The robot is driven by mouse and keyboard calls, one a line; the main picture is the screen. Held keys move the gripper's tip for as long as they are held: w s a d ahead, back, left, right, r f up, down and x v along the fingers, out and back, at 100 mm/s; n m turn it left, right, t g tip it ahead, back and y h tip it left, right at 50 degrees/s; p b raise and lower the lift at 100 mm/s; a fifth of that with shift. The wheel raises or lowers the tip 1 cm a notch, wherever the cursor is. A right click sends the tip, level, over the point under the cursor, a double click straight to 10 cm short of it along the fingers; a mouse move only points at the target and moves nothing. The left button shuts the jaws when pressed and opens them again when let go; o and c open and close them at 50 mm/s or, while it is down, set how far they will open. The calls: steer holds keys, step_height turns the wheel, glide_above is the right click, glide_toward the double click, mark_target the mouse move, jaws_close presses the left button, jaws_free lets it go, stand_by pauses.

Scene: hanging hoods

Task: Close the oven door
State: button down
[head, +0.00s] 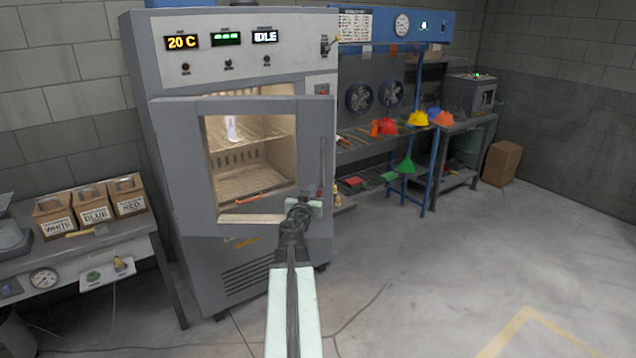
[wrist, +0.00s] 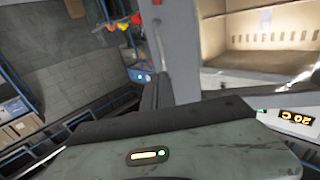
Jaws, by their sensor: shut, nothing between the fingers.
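The oven (head: 260,25) is a tall grey cabinet with a lit chamber. Its grey-framed window door (head: 315,130) appears ajar: lit interior shows above its top edge on the right. A vertical handle (head: 322,165) is on the door's right side. My gripper (head: 312,203) is shut and empty at the door's lower right, near the handle's lower end; I cannot tell whether it touches the door. In the wrist view a grey upright part, likely the door (wrist: 182,50), stands beside the lit chamber (wrist: 270,45). The fingertips are not clear there.
A bench (head: 150,230) with labelled boxes (head: 90,207) stands left of the oven. The floor (head: 430,280) at front right is clear.

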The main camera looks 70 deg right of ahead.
steer(key=d, duration=0.4)
steer(key=w+d, duration=0.1)
steer(key=d, duration=0.3)
steer(key=w+d, duration=0.1)
steer(key=d, duration=0.3)
steer(key=shift+w+d, duration=0.2)
steer(key=shift+d, duration=0.2)
